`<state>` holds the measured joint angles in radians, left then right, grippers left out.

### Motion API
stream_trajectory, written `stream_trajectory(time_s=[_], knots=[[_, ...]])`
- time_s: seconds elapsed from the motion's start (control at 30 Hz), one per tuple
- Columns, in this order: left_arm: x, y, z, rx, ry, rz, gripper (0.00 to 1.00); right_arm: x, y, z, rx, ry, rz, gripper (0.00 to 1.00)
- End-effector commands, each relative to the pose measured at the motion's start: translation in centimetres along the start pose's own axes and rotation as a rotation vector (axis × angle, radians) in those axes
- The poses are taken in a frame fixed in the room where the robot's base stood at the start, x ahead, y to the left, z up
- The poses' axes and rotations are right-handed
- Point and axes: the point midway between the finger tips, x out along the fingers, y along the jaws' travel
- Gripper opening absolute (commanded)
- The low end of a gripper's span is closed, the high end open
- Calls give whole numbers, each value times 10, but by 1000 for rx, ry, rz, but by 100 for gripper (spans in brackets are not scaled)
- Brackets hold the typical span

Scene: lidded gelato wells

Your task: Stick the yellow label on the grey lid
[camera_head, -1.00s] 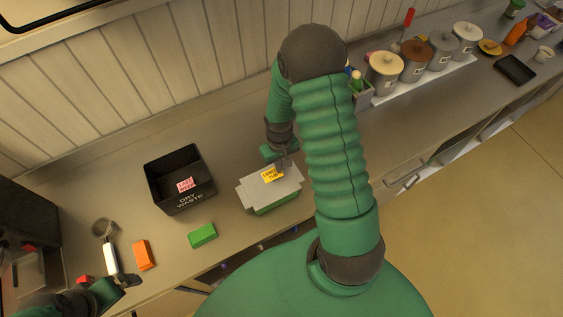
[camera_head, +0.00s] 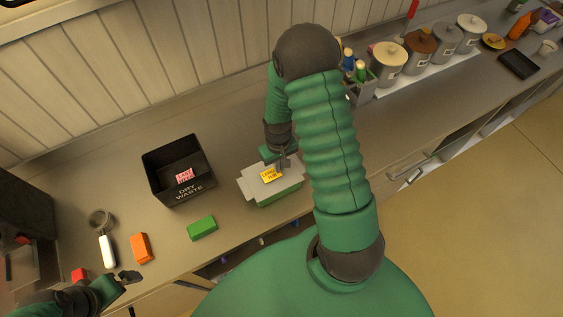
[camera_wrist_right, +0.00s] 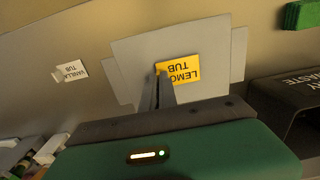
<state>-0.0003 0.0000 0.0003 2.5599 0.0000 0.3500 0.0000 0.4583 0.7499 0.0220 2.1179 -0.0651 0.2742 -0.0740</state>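The grey lid (camera_head: 288,190) lies flat on top of a green block-like base on the counter; it also shows in the wrist view (camera_wrist_right: 210,38). The yellow label (camera_head: 270,174), printed "LEMON TUB", is over the lid's middle and looks flat against it; it shows upside down in the wrist view (camera_wrist_right: 182,68). My right gripper (camera_wrist_right: 161,80) is at the label's edge, its fingers close together on a small raised tab. Whether the label is stuck down cannot be told. My left gripper (camera_head: 130,277) is at the lower left, away from the lid; its fingers are unclear.
A black "DRY WASTE" bin (camera_head: 192,192) holding a pink label stands left of the lid. Green (camera_head: 202,228) and orange (camera_head: 141,247) blocks and a scoop (camera_head: 107,250) lie nearby. A white "VANILLA TUB" label (camera_wrist_right: 72,70) lies beside the lid. Lidded pots (camera_head: 387,62) stand at back right.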

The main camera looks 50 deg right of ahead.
Motion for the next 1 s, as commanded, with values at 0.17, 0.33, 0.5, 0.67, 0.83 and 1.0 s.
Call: stream_trajectory(time_s=[0.17, 0.33, 0.5, 0.67, 0.83, 1.0], knots=[[-1, 0, 0, -1, 0, 0, 100, 1, -1, 1, 1, -1, -2, 0], [-1, 0, 0, -1, 0, 0, 100, 2, 0, 0, 2, -1, -4, 0], [0, 0, 0, 0, 0, 0, 100, 3, 1, 0, 2, -2, -4, 0], [2, 0, 0, 0, 0, 0, 100, 5, 0, 1, 1, -2, -3, 0], [4, 0, 1, 0, 0, 0, 100, 7, -2, 1, 1, -2, -2, 0], [6, 0, 1, -1, 0, 0, 100, 10, -2, 1, 1, -2, -2, 0]])
